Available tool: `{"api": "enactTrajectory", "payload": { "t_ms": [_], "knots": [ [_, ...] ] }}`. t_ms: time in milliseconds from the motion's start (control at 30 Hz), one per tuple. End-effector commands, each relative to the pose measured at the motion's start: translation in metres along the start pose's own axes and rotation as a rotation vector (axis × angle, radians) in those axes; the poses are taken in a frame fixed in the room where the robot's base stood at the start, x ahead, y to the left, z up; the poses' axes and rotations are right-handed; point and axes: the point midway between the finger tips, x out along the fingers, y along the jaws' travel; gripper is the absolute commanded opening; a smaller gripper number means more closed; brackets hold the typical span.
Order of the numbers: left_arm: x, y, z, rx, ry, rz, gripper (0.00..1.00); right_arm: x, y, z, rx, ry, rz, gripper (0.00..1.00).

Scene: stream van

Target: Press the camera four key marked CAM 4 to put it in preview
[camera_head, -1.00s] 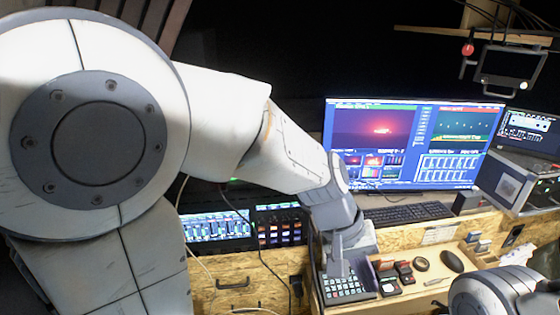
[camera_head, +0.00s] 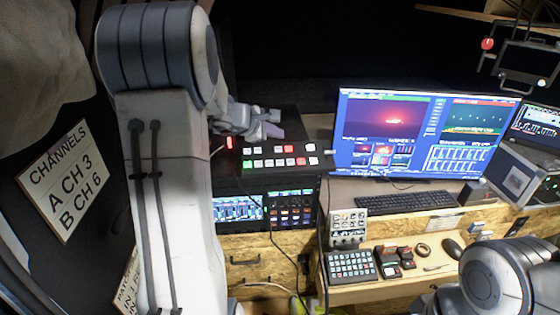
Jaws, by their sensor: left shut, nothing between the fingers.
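A black switcher panel (camera_head: 305,167) with two rows of square keys stands on the desk left of the big monitor. Most keys are white; one in the front row is green, and a red key lights in each row. The key lettering is too small to read, so I cannot tell which key is CAM 4. My left gripper (camera_head: 274,123) is shut and empty, above the rear part of the panel and apart from the key rows. It hides part of the panel's back. My right gripper is out of view.
The big monitor (camera_head: 385,180) stands right of the panel, with a keyboard (camera_head: 405,202) before it. A small mixer (camera_head: 348,227), a keypad (camera_head: 350,266) and a mouse (camera_head: 453,248) lie nearer. Lit screens (camera_head: 238,208) sit below the panel. A channel sign (camera_head: 58,180) is at left.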

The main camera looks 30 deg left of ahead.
Motion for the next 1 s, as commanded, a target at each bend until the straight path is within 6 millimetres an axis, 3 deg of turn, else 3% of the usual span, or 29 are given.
{"api": "enactTrajectory", "payload": {
  "t_ms": [467, 1000],
  "knots": [
    [0.012, -0.01, -0.007, 0.002, -0.002, -0.002, 0.0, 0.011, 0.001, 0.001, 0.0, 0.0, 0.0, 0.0],
    [0.06, -0.045, -0.043, 0.005, -0.002, -0.002, 0.0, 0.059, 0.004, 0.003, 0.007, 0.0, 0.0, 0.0]
  ]
}}
